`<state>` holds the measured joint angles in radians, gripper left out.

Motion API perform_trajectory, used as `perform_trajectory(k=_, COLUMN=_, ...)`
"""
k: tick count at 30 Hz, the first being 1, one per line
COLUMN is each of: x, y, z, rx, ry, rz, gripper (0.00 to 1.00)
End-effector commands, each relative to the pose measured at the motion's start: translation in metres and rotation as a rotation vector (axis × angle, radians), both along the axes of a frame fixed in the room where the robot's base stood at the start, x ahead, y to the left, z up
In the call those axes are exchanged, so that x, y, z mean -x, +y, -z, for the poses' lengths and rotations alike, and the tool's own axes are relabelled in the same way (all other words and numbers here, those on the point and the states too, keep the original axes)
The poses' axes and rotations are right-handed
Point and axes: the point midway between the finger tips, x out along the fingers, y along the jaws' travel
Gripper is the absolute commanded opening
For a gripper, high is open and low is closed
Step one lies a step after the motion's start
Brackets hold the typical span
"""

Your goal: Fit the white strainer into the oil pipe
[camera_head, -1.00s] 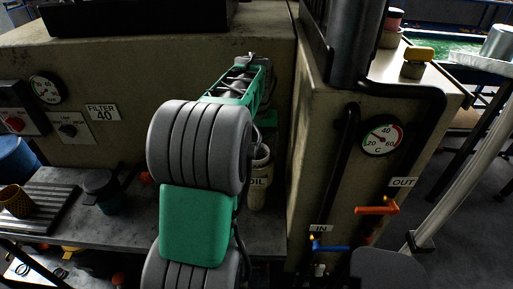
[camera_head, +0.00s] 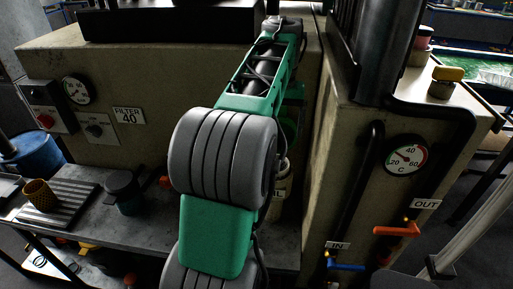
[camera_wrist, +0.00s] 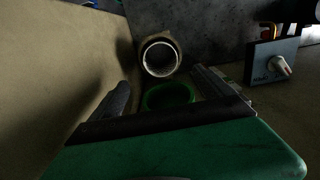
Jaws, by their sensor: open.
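The oil pipe (camera_head: 283,182) stands upright beside the beige housing, mostly hidden behind my arm in the head view. In the wrist view the round mouth of a pale pipe (camera_wrist: 147,47) faces me, with a white ring (camera_wrist: 160,59) inside its rim. I cannot tell whether this ring is the white strainer; no other white strainer shows. My gripper (camera_wrist: 160,78) is open, its dark fingers apart on either side below the mouth. A green ring (camera_wrist: 168,96) shows between the fingers; I cannot tell if it touches them. The head view hides my gripper.
A yellow-brown mesh cup (camera_head: 40,195) stands on a ribbed tray (camera_head: 68,207) at left. The housing's beige wall (camera_wrist: 62,70) is close at left in the wrist view. Blue and orange valve handles are at right.

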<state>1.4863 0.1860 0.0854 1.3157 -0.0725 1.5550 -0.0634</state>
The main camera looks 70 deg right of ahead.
Motion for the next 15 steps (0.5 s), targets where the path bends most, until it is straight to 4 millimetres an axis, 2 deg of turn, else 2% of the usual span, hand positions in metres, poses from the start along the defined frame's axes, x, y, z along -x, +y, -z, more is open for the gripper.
perform_trajectory(k=2, x=-0.004, y=0.002, z=-0.001, rx=0.002, ry=0.000, rz=-0.009, gripper=0.91)
perform_trajectory(k=4, x=-0.025, y=0.009, z=-0.001, rx=0.013, ry=-0.003, rz=-0.049, gripper=0.91)
perform_trajectory(k=5, x=-0.039, y=0.015, z=-0.001, rx=0.021, ry=-0.005, rz=-0.079, gripper=0.91)
perform_trajectory(k=8, x=-0.108, y=0.054, z=0.001, rx=0.060, ry=-0.020, rz=-0.231, gripper=0.91)
perform_trajectory(k=9, x=-0.140, y=0.079, z=0.004, rx=0.080, ry=-0.030, rz=-0.311, gripper=0.91)
perform_trajectory(k=11, x=-0.184, y=0.123, z=0.009, rx=0.111, ry=-0.051, rz=-0.436, gripper=0.91)
perform_trajectory(k=12, x=-0.209, y=0.156, z=0.014, rx=0.131, ry=-0.066, rz=-0.521, gripper=0.91)
perform_trajectory(k=14, x=-0.239, y=0.209, z=0.023, rx=0.160, ry=-0.095, rz=-0.653, gripper=0.91)
perform_trajectory(k=15, x=-0.254, y=0.246, z=0.030, rx=0.180, ry=-0.118, rz=-0.742, gripper=0.91)
